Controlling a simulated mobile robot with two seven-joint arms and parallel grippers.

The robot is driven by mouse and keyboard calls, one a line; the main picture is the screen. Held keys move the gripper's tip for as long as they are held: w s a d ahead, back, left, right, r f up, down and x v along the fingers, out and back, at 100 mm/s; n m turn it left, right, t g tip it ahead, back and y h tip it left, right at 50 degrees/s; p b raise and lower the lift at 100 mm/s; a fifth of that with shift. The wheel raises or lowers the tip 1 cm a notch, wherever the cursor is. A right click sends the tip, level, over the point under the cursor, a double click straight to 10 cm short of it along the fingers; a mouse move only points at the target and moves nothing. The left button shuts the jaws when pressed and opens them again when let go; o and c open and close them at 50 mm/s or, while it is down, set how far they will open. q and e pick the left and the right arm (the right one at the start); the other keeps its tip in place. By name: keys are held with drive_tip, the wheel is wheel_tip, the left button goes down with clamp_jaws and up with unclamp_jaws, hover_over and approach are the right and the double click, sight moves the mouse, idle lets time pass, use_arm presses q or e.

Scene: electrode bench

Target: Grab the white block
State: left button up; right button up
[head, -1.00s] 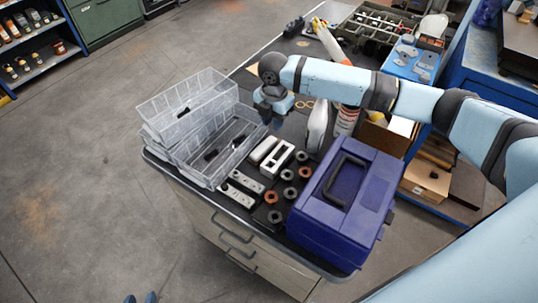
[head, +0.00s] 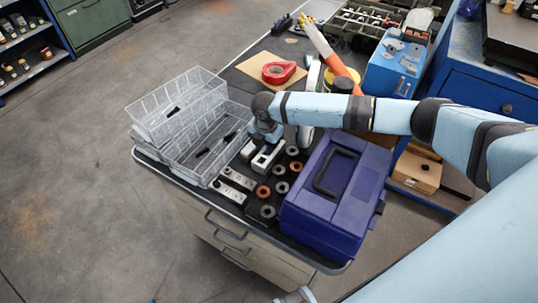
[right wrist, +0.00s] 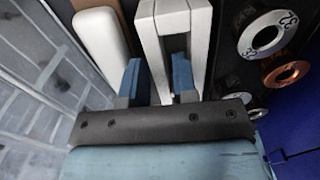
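A white slotted block (head: 268,159), shaped like a frame with an opening, lies on the dark bench top; it also shows in the right wrist view (right wrist: 200,30). A plain white block (right wrist: 101,36) lies beside it on the left. My right gripper (right wrist: 158,78) is open above the slotted block. Its left finger is in the gap between the two white blocks, and its right finger is over the opening of the slotted block, so they straddle one leg. I cannot tell whether the fingers touch it. My left gripper is not clearly visible.
A blue toolbox (head: 335,200) stands to the right. Several rings (head: 279,187) lie between it and the blocks. Clear plastic bins (head: 190,120) stand close on the left. Drilled metal bars (head: 238,179) lie in front. A red tape roll (head: 279,71) lies behind on cardboard.

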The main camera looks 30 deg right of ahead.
drive_tip(key=shift+f, duration=0.55)
clamp_jaws()
drive_tip(key=shift+r, duration=0.1)
drive_tip(key=shift+r, duration=0.15)
